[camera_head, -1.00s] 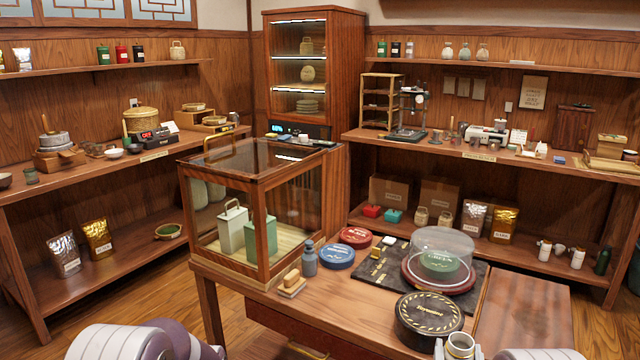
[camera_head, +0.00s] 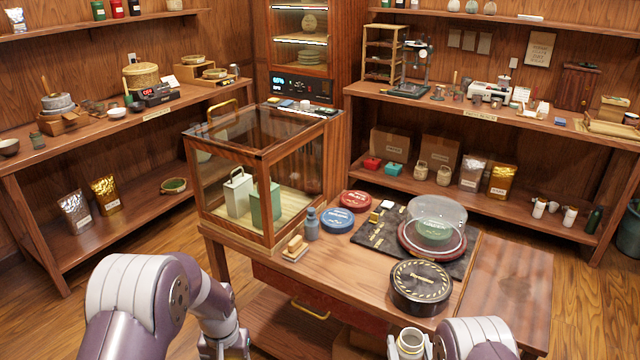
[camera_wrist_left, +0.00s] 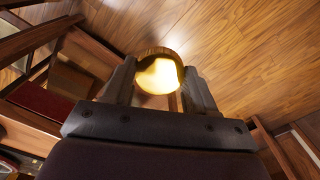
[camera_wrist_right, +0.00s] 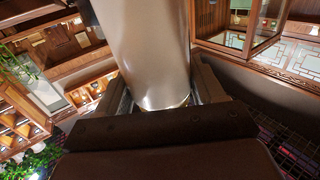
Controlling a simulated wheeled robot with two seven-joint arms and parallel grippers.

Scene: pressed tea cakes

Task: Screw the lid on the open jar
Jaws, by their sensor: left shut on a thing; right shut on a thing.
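My left gripper (camera_wrist_left: 155,88) is shut on a round, gold-coloured lid (camera_wrist_left: 160,72), which sits between its fingertips above the wooden floor in the left wrist view. My right gripper (camera_wrist_right: 158,98) is shut on a pale, glossy cylindrical jar (camera_wrist_right: 146,45), which fills the middle of the right wrist view. In the head view the jar's round open mouth (camera_head: 411,341) shows at the bottom edge, in front of the table. The lid is not clearly visible in the head view, so the gap between lid and jar cannot be told.
A wooden table (camera_head: 360,268) stands ahead, with a glass case (camera_head: 232,185) at its left. A black round tin (camera_head: 420,287), a clear dome (camera_head: 437,222) and a grey-blue bottle (camera_head: 311,224) stand on it. Open floor (camera_head: 590,290) lies at the right.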

